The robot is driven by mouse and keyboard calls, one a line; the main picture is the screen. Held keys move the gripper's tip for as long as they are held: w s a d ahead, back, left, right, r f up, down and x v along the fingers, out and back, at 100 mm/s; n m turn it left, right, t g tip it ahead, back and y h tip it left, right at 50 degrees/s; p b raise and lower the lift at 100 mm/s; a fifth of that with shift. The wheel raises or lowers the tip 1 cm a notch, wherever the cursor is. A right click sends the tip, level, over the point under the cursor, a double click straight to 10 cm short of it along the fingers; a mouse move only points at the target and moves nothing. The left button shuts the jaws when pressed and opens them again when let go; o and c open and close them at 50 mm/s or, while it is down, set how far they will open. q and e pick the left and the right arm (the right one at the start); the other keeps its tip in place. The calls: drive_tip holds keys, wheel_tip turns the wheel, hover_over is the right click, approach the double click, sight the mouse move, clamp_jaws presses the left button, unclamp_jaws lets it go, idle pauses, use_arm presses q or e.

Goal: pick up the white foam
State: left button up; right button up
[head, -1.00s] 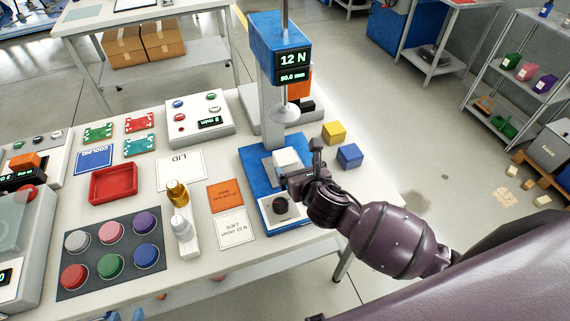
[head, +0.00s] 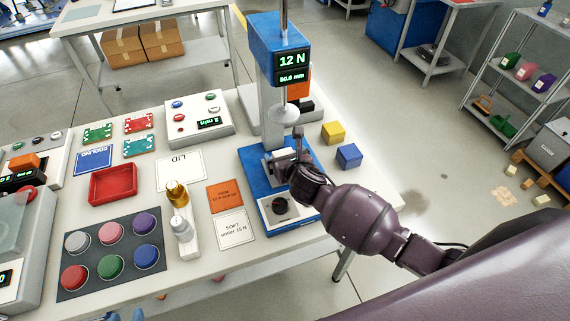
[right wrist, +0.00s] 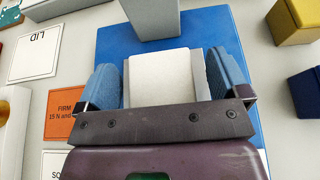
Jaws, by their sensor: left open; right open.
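The white foam (right wrist: 164,78) is a pale block on the blue base (right wrist: 109,45) of the test stand. My right gripper (right wrist: 165,75) is open, with one blue finger on each side of the foam. Small gaps seem to show between fingers and foam. In the head view my right gripper (head: 281,158) is at the stand under the round plunger and hides most of the foam. Two blue tips at the bottom edge of the head view appear to be my left gripper (head: 124,315), open and far from the foam.
The stand's plunger (head: 284,114) hangs above the gripper; its displays read 12 N and 50.0 mm. A yellow block (head: 333,132) and a blue block (head: 349,156) lie to the right. An orange FIRM card (head: 225,196) and a white SOFT card (head: 233,229) lie to the left.

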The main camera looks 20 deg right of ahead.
drive_tip(key=c, duration=1.1)
drive_tip(key=shift+r, duration=0.1)
